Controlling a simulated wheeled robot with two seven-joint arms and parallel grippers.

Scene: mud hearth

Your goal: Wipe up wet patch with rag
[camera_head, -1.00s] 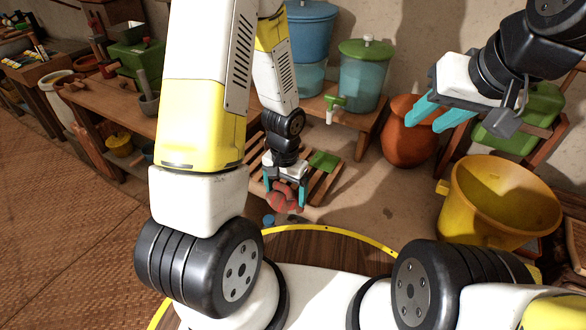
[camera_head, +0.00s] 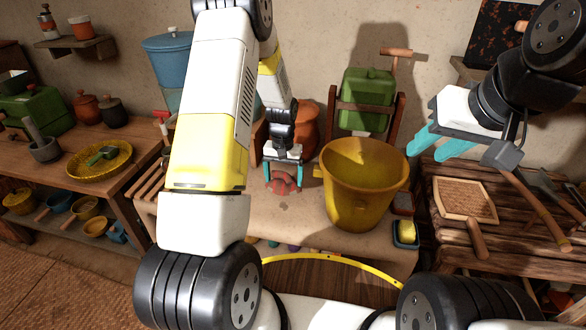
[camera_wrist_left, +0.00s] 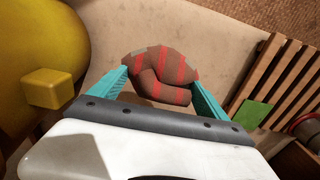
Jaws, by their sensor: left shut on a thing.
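The rag (camera_head: 283,184) is a crumpled brown cloth with red stripes. My left gripper (camera_head: 283,178) is shut on it, low over the pale clay surface. The left wrist view shows the rag (camera_wrist_left: 160,75) folded between the two teal fingers (camera_wrist_left: 158,88). I cannot tell whether the rag touches the surface. A small faint dark mark (camera_head: 284,207) shows on the clay just in front of the rag; I cannot tell for sure that it is the wet patch. My right gripper (camera_head: 442,144) is open and empty, raised at the right.
A large yellow bucket (camera_head: 352,205) stands close to the right of the rag. A small blue tray with a yellow sponge (camera_head: 407,232) lies beside it. A slatted wooden rack (camera_wrist_left: 282,75) is on the other side. Bare clay (camera_head: 300,225) lies in front of the rag.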

